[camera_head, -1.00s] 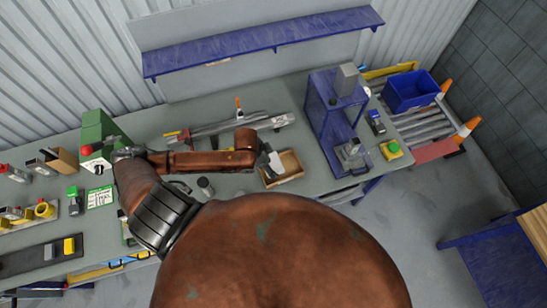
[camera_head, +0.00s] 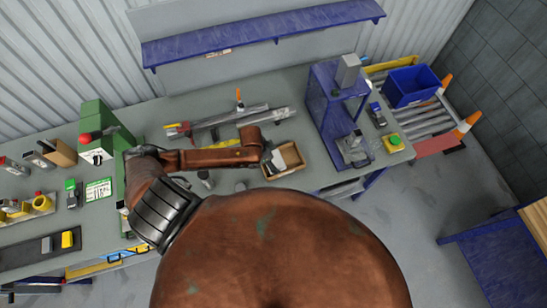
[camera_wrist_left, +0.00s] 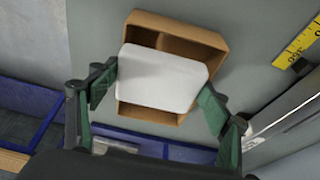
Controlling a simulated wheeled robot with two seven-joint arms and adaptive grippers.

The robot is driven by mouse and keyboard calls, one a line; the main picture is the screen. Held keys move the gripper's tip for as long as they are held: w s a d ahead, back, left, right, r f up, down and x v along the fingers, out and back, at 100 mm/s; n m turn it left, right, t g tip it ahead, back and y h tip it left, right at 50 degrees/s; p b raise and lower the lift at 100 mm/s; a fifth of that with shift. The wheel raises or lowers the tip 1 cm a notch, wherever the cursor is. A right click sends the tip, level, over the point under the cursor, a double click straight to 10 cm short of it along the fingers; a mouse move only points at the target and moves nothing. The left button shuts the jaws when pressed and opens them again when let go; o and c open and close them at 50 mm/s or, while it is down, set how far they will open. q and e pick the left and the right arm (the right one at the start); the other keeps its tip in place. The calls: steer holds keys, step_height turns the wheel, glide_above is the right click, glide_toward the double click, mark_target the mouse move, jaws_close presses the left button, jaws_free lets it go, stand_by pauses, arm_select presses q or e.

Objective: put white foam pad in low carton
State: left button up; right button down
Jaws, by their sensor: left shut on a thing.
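The white foam pad (camera_wrist_left: 160,78) is held between the two green-padded fingers of my left gripper (camera_wrist_left: 158,95), in the left wrist view. In the head view the pad (camera_head: 277,160) shows as a small pale patch at the left side of the low carton. The low carton (camera_wrist_left: 193,33) is an open brown cardboard box with a divider. It lies behind the pad in the left wrist view, and the pad covers its middle. In the head view the carton (camera_head: 295,153) stands on the table. I cannot tell the height of the pad over it. My right gripper is not in view.
A blue press-like stand (camera_head: 335,110) stands right of the carton. Metal bars (camera_head: 230,117) lie behind my left arm. A yellow ruler (camera_wrist_left: 301,44) lies near the carton. A green machine (camera_head: 100,135) stands at the left. A blue bin (camera_head: 410,86) sits on rollers at the far right.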

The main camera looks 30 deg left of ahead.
arm_select(q)
steer(key=o, duration=0.5)
steer(key=shift+w+f, duration=0.15)
steer(key=shift+w, duration=0.45)
steer(key=shift+c, duration=0.2)
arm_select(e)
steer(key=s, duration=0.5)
arm_select(q)
steer(key=o, duration=0.3)
steer(key=shift+w+f, duration=0.3)
steer(key=shift+w, duration=0.45)
steer(key=shift+o, duration=0.2)
steer(key=shift+s+r, duration=0.15)
steer(key=shift+s, duration=0.3)
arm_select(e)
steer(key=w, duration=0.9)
arm_select(q)
steer(key=shift+r, duration=0.1)
steer(key=shift+a+r, duration=0.1)
steer(key=shift+r, duration=0.2)
steer(key=v, duration=1.1)
steer(key=shift+s, duration=0.3)
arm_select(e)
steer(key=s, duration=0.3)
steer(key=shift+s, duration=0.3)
arm_select(q)
steer(key=shift+r, duration=0.1)
